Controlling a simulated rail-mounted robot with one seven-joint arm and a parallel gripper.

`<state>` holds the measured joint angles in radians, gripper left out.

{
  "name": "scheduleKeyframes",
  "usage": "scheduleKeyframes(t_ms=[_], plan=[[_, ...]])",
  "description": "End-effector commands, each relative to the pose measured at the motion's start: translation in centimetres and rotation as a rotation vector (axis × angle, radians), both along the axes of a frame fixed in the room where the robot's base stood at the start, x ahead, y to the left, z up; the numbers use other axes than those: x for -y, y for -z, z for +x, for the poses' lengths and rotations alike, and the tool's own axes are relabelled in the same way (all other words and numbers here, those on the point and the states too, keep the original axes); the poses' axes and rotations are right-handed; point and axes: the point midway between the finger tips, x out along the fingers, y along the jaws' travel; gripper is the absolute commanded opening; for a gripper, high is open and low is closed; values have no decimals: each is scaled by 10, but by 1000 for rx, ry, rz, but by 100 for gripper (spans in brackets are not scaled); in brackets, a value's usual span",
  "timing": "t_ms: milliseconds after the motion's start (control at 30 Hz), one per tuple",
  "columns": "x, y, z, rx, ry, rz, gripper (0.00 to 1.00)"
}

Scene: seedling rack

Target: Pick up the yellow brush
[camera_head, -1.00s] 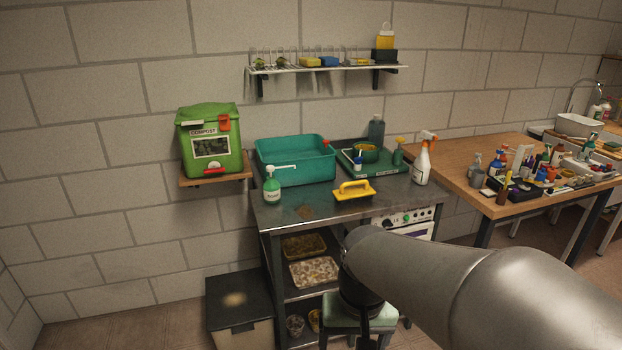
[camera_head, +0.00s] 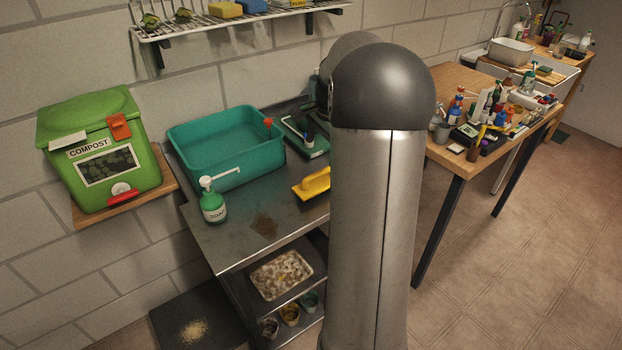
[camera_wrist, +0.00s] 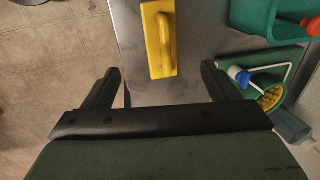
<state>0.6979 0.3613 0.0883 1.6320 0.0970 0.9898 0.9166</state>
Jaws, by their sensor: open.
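The yellow brush (camera_head: 313,184) lies on the metal table (camera_head: 240,232), handle up, partly hidden behind my arm in the head view. In the wrist view the brush (camera_wrist: 158,40) lies at the top, a long yellow block with a raised handle along it. My gripper (camera_wrist: 160,84) is open and empty, its two dark fingers spread wide. The brush lies ahead of the fingertips, roughly midway between them, and apart from them. My gripper is hidden behind my arm in the head view.
A teal tub (camera_head: 228,150) and a soap bottle (camera_head: 212,203) stand left of the brush. A green tray (camera_wrist: 268,82) with a white-and-blue brush lies to its right in the wrist view. A compost bin (camera_head: 100,150) sits left on a wall shelf.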

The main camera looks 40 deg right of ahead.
Motion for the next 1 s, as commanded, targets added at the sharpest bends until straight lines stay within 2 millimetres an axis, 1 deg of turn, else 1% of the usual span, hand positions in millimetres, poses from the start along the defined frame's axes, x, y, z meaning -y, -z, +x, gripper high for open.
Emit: scheduleKeyframes(t_ms=[33,200,300,400,500,667,900,1000], plan=[[0,11,2,-5,-1,4,82],[-1,48,9,-4,-4,4,82],[-1,68,13,-5,-4,3,82],[-1,83,17,-2,-4,2,82],[-1,92,18,-2,-3,1,82],[0,101,20,-4,-4,1,82],[1,135,28,-3,-5,2,82],[1,143,30,-1,-5,0,82]])
